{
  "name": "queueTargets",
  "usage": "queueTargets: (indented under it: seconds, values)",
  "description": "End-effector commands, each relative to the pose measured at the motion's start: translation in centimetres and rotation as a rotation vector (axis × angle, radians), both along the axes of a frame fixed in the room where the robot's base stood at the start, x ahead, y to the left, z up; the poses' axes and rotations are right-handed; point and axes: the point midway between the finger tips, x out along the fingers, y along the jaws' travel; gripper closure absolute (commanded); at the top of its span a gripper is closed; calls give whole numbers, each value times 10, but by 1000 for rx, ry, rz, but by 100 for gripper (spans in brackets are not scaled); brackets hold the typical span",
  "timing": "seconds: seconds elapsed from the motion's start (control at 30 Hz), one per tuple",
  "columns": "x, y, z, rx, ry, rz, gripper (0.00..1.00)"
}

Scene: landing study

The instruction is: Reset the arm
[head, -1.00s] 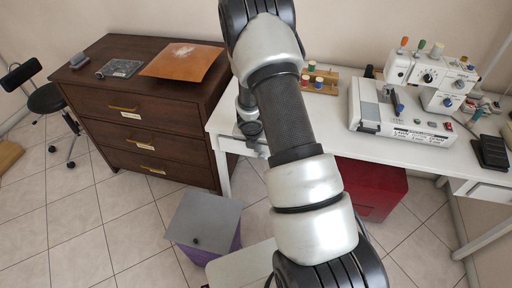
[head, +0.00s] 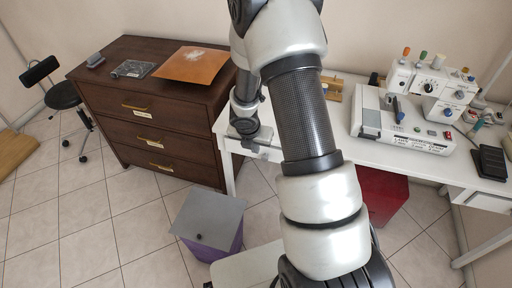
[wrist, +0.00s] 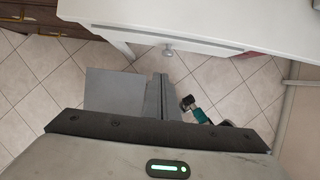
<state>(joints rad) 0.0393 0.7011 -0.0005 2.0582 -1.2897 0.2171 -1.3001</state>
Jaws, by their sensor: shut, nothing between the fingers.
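My arm crosses the middle of the head view, bent, with its elbow links large in front. My gripper (wrist: 160,84) shows in the wrist view with its two grey fingers together and nothing between them. It points down past the front edge of the white table (wrist: 220,22), above the tiled floor. In the head view the end of my arm is near the table's left front corner, partly hidden behind my nearer links, and the fingertips are hard to make out.
A dark wooden dresser (head: 150,105) with an orange sheet (head: 192,65) stands left of the table. A purple bin with a grey lid (head: 208,216) is on the floor below. A sewing machine (head: 402,118) stands on the table. A red box (head: 384,193) is underneath.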

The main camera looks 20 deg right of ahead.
Motion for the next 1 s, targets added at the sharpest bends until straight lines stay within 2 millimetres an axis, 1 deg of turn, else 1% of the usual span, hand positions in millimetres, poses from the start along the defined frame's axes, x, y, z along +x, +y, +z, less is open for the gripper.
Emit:
queueTargets:
  seconds: [0.03, 0.27, 0.37, 0.47, 0.5, 0.53, 0.57, 0.6, 0.67, 0.7, 0.77, 0.8, 0.87, 0.9, 0.97, 1.0]
  values:
    - [-1, 0, 3, -1, 1, 0, 100]
    - [-2, 0, 8, 0, -4, -10, 100]
    - [1, -3, 33, 7, -40, -82, 100]
    - [1, -10, 87, 35, -121, -260, 100]
    - [-2, -13, 116, 55, -164, -359, 100]
    - [-6, -16, 138, 75, -198, -444, 100]
    - [-11, -18, 161, 99, -236, -532, 100]
    - [-19, -20, 189, 135, -281, -651, 100]
    - [-35, -21, 228, 195, -343, -824, 100]
    - [-47, -21, 252, 240, -381, -938, 100]
    - [-67, -19, 286, 314, -430, -1107, 100]
    - [-81, -16, 307, 369, -460, -1217, 100]
    - [-103, -10, 335, 456, -494, -1379, 100]
    - [-119, -5, 351, 517, -509, -1486, 100]
    - [-143, 4, 374, 613, -521, -1643, 100]
    - [-159, 11, 387, 679, -521, -1743, 100]
